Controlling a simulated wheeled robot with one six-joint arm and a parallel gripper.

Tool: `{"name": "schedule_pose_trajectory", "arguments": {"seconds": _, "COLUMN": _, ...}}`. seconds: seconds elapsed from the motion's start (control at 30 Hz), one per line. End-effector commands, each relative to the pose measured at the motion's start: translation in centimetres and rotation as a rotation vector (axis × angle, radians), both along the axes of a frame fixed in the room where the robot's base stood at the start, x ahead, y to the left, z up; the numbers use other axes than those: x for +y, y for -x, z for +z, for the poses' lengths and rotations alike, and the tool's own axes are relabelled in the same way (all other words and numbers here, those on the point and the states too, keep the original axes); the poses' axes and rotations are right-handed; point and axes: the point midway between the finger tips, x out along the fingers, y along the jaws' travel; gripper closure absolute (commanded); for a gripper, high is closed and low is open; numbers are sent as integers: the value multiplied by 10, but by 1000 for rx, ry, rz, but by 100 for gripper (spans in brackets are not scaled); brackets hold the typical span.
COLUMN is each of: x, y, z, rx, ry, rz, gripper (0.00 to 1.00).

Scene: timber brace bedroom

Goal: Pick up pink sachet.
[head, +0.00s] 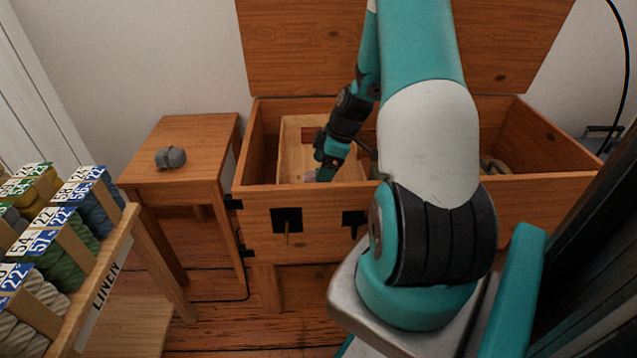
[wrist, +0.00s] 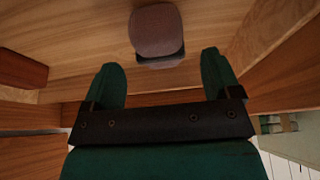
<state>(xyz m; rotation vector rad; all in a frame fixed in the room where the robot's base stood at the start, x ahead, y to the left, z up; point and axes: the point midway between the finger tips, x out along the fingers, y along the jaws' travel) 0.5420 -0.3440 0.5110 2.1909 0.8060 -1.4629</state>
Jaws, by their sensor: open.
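The pink sachet looks like a dull pinkish, rounded pad (wrist: 157,30) in the wrist view, lying on a wooden surface. In the head view only a small pinkish patch (head: 310,176) shows beside my gripper, inside the open wooden chest. My gripper (wrist: 160,68) is open, with its two green fingers apart and nothing between them. The sachet lies just beyond the fingertips, roughly centred between them. In the head view my gripper (head: 326,172) reaches down into the chest, and my arm hides much of the chest's middle.
The chest (head: 400,192) has high walls and a raised lid (head: 300,45). A light wooden tray (head: 290,150) inside it surrounds my gripper. A reddish-brown block (wrist: 22,70) is at left. A side table (head: 200,135) bears a grey bundle (head: 170,157). A linen rack (head: 110,255) stands left.

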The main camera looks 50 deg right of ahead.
Motion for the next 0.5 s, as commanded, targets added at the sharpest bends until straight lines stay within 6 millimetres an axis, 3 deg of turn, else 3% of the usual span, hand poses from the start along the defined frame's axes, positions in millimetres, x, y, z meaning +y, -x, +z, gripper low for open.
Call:
{"name": "schedule_pose_trajectory", "arguments": {"seconds": 0.03, "x": 2, "y": -1, "z": -13, "rx": 2, "ry": -2, "rz": 1, "gripper": 17}}
{"name": "schedule_pose_trajectory", "arguments": {"seconds": 0.2, "x": 7, "y": -8, "z": -37, "rx": 2, "ry": -2, "rz": 2, "gripper": 17}}
{"name": "schedule_pose_trajectory", "arguments": {"seconds": 0.47, "x": 9, "y": -9, "z": -39, "rx": 1, "ry": 1, "rz": 0, "gripper": 17}}
{"name": "schedule_pose_trajectory", "arguments": {"seconds": 0.5, "x": 9, "y": -9, "z": -39, "rx": 1, "ry": 1, "rz": 0, "gripper": 24}}
